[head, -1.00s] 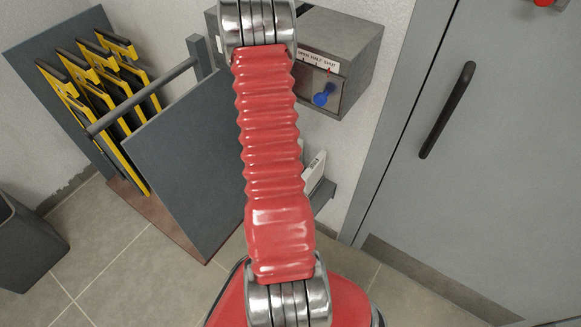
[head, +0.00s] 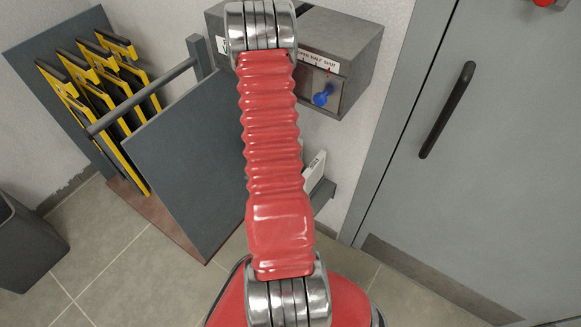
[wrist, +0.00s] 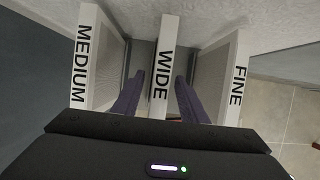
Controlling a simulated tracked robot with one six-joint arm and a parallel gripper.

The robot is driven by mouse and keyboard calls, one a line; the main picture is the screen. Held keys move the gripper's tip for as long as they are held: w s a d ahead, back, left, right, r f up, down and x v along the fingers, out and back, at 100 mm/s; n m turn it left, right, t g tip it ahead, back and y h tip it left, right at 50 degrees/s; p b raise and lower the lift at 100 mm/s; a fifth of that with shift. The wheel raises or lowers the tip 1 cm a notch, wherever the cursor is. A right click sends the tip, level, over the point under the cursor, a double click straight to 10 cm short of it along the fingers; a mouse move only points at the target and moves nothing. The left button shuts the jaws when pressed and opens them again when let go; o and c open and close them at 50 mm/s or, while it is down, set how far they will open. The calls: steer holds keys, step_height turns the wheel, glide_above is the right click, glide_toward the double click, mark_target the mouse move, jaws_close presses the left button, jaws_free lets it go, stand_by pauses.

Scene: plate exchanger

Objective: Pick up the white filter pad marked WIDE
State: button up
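In the wrist view the white filter pad marked WIDE (wrist: 161,72) stands upright on edge in the middle. My gripper (wrist: 158,92) is open, with one purple finger to the left of this pad and one to the right. A gap shows between the left finger and the pad; the right finger is very close to it, and I cannot tell whether they touch. The lower end of the pad is hidden by my gripper's dark body. In the head view my gripper is hidden behind my red arm.
White pads marked MEDIUM (wrist: 84,55) and FINE (wrist: 238,75) stand close on either side, just outside my fingers. In the head view are a grey box with a blue knob (head: 322,97), a plate rack with yellow-edged plates (head: 118,150), and a grey door (head: 490,150).

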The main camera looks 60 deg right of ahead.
steer(key=shift+f, duration=0.25)
stand_by(0.4)
steer(key=shift+c, duration=0.4)
jaws_close()
